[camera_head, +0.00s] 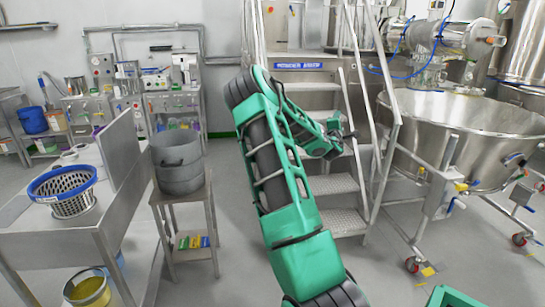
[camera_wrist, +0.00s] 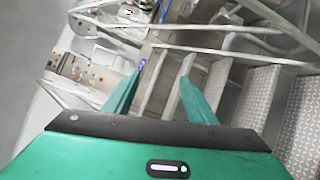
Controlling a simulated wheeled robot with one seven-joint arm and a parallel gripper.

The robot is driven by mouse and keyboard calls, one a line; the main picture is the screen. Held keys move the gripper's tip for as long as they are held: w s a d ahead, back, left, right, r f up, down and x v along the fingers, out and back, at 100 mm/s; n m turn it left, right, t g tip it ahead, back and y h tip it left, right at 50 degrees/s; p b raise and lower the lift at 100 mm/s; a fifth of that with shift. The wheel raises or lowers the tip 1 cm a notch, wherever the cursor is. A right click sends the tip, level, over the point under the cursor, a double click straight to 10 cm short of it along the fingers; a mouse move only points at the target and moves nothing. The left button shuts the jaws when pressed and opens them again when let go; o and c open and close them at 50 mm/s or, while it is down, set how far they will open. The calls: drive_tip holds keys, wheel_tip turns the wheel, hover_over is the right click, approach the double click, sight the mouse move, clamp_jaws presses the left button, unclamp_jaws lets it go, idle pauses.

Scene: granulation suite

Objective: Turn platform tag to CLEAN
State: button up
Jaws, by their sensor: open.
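My gripper shows in the wrist view (camera_wrist: 160,80), with its two green fingers apart and nothing between them. In the head view my green arm reaches out in front of the steel platform stairs (camera_head: 343,184), and my gripper (camera_head: 341,131) is small and partly hidden by the arm. A blue sign with white lettering (camera_head: 299,66) is fixed at an upper step. A small blue patch (camera_wrist: 142,64) shows near the left fingertip in the wrist view, perhaps the same sign. I cannot make out a tag reading CLEAN.
Stair handrails (camera_head: 380,130) stand right of my arm. A large wheeled steel bowl (camera_head: 470,125) is further right. At left are a steel bench (camera_head: 55,236), a blue-rimmed basket (camera_head: 70,198) and a grey pot (camera_head: 178,170) on a small stand. Floor between stand and stairs is mostly clear.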

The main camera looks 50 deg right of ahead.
drive_tip(key=s+a+f+m+g+y, duration=0.2)
drive_tip(key=s+a+m+y, duration=0.25)
drive_tip(key=a, duration=1.15)
drive_tip(key=s+a+f+m+g+y, duration=0.25)
drive_tip(key=s+a+m+y, duration=0.2)
drive_tip(key=a, duration=1.25)
drive_tip(key=s+a+f+m+g+y, duration=0.25)
drive_tip(key=s+a+y, duration=0.3)
drive_tip(key=a, duration=1.05)
drive_tip(key=w+d+f+n+h, duration=0.2)
drive_tip(key=w+d+n+h, duration=0.35)
drive_tip(key=w+d, duration=0.5)
drive_tip(key=w+d+f+n+h, duration=0.35)
drive_tip(key=w+d+n, duration=0.25)
drive_tip(key=w+d, duration=0.45)
drive_tip(key=w+d+f+n+t+h, duration=0.2)
drive_tip(key=w+f+n+t+h, duration=0.1)
drive_tip(key=w+n, duration=0.4)
drive_tip(key=w+d+f+n+t+h, duration=0.2)
drive_tip(key=w+d+f+n+t, duration=0.1)
drive_tip(key=w+n, duration=0.45)
drive_tip(key=x, duration=1)
drive_tip(key=shift+w+d+r, duration=0.1)
drive_tip(key=shift+w+r, duration=0.05)
